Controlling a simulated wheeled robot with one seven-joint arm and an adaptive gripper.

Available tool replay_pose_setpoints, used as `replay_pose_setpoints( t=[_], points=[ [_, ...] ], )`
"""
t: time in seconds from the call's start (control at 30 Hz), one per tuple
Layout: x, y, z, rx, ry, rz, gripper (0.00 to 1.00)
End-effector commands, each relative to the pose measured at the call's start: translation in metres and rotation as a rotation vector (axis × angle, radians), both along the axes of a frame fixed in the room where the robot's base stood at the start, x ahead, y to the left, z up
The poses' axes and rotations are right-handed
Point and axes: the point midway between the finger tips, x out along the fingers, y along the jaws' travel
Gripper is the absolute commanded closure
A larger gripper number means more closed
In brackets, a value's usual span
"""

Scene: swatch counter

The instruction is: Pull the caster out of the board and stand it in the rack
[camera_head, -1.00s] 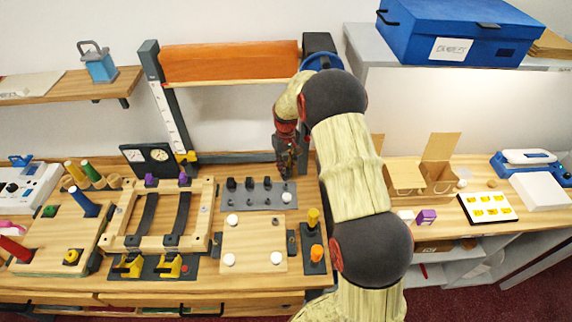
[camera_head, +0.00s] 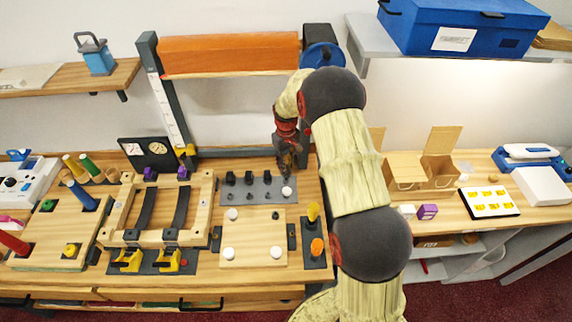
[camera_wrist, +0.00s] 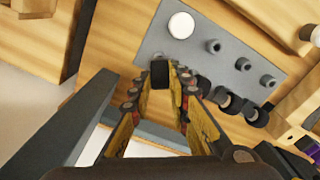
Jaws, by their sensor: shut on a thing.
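My gripper (camera_wrist: 165,80) is shut on a small black block (camera_wrist: 160,75), which looks like the caster. In the head view my gripper (camera_head: 288,168) is at the back right part of the grey rack (camera_head: 258,200), and the held piece is hidden. In the wrist view the block lines up roughly with several black wheel-like pieces (camera_wrist: 230,103) along the edge of the rack (camera_wrist: 158,40). I cannot tell whether it touches the rack. The wooden board (camera_head: 253,238) is in front of the rack, with white round knobs (camera_head: 229,253) and a small dark spot (camera_head: 275,215).
A white round knob (camera_wrist: 181,25) and grey sockets (camera_wrist: 242,64) are on the rack beside my fingers. A wooden frame (camera_head: 205,208) with black straps stands left of the rack. Yellow and orange pegs (camera_head: 317,246) stand right of the board. Open cardboard boxes (camera_head: 404,170) are further right.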

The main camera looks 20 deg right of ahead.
Motion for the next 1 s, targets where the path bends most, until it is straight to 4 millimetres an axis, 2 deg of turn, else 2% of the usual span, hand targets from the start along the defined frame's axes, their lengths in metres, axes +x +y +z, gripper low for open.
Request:
replay_pose_setpoints(
  t=[1.0],
  points=[
    [0.0, 0.0, -0.011, 0.0, 0.0, 0.0, 1.0]
  ],
)
